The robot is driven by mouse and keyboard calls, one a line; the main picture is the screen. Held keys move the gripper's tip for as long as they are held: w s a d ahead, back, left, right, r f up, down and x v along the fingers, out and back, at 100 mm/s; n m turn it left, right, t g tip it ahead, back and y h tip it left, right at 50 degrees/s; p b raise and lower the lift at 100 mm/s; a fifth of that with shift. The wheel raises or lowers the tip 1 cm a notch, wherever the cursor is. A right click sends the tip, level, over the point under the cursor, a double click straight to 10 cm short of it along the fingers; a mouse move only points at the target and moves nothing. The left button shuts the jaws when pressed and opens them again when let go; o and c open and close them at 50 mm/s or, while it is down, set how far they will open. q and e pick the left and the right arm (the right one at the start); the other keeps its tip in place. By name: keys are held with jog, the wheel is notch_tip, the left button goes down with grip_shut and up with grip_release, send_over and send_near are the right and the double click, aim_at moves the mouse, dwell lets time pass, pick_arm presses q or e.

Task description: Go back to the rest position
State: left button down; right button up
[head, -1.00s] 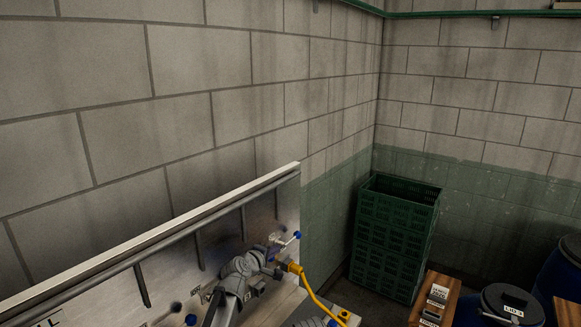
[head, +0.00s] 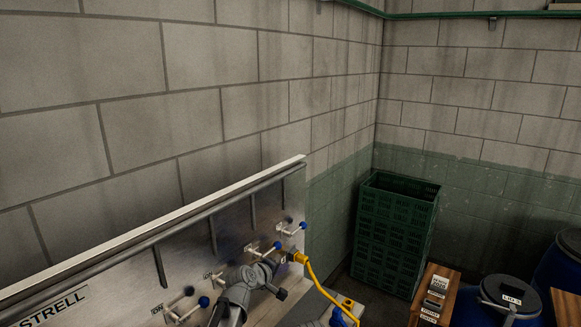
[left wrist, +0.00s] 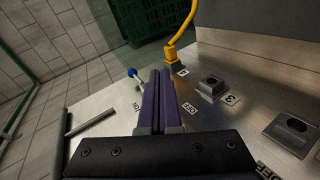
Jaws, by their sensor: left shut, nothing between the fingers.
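My left gripper (head: 280,293) is in front of the steel panel (head: 130,262) in the head view, below the levers near the panel's right end. Its two purple fingers (left wrist: 159,88) lie together in the left wrist view, with nothing between them. Several levers with blue knobs (head: 277,245) stick out from the panel. One blue-knobbed lever (left wrist: 132,73) shows just left of the fingertips in the left wrist view. The fingers hide part of the panel there. My right gripper is not in view.
A yellow plug and cable (head: 301,259) come off the panel's right end, close to my left gripper; the plug (left wrist: 170,53) is beyond the fingertips. Stacked green crates (head: 395,235) stand in the corner. A wooden box (head: 435,292) and blue barrels (head: 510,297) are at the right.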

pick_arm(q)
jog(key=s+d+f+m+g+y+b, duration=0.25)
jog(key=s+f+m+g+b, duration=0.5)
jog(key=s+f, duration=1)
jog(key=s+a+f+m+g+y+b, duration=0.1)
jog(key=s+a+f+m, duration=0.1)
jog(key=s, duration=0.3)
jog(key=s+a+f+m+g+y+b, duration=0.1)
jog(key=s+a+f+m+y+b, duration=0.1)
jog(key=s, duration=0.3)
jog(key=s+a+f+m+g+y+b, duration=0.1)
jog(key=s+a+f+m+y+b, duration=0.1)
jog(key=s, duration=0.4)
jog(key=shift+f+g, duration=0.25)
jog(key=shift+f, duration=0.35)
jog(key=shift+s+a, duration=0.1)
jog(key=shift+r, duration=0.1)
